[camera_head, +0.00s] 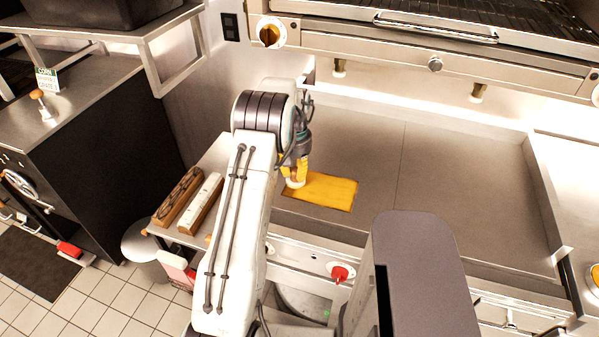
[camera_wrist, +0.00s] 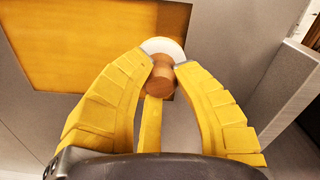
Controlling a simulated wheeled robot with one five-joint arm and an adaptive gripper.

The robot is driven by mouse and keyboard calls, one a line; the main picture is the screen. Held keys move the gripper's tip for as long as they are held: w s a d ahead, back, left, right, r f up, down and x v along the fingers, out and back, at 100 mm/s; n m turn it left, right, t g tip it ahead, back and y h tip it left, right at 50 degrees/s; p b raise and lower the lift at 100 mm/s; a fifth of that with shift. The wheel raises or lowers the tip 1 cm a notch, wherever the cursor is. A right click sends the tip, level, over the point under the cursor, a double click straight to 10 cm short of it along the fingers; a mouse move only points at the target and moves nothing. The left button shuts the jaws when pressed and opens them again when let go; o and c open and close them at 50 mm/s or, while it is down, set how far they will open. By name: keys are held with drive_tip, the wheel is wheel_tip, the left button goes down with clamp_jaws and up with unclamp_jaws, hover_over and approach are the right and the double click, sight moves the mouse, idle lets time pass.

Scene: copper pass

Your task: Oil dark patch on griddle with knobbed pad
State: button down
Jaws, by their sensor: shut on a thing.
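The griddle (camera_head: 450,185) is a wide grey steel plate. A patch (camera_head: 328,190) on its left part looks amber and glossy; it also shows in the wrist view (camera_wrist: 80,45). My gripper (camera_head: 297,176) is over the left end of the patch. In the wrist view its yellow fingers (camera_wrist: 163,65) are shut on the brown wooden knob (camera_wrist: 161,76) of the pad. The white pad (camera_wrist: 165,46) shows beyond the knob, at the patch's edge. Whether the pad touches the plate is hard to tell.
A raised steel wall (camera_wrist: 275,95) borders the griddle close to my gripper in the wrist view. A broiler (camera_head: 440,50) hangs above the back. Two long blocks (camera_head: 190,200) lie on the ledge at left. A red knob (camera_head: 339,272) is on the front panel. The griddle's right half is clear.

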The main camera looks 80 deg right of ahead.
drive_tip(key=shift+w+d, duration=0.15)
drive_tip(key=shift+w, duration=0.45)
drive_tip(key=shift+w+d, duration=0.15)
drive_tip(key=shift+w, duration=0.4)
drive_tip(key=shift+d+r+p, duration=0.1)
drive_tip(key=shift+d+p, duration=0.25)
drive_tip(key=shift+p, duration=0.15)
drive_tip(key=shift+s+d+p, duration=0.25)
drive_tip(key=shift+d+p, duration=0.25)
drive_tip(key=shift+d, duration=0.15)
drive_tip(key=shift+f, duration=0.2)
drive_tip(key=shift+s, duration=0.15)
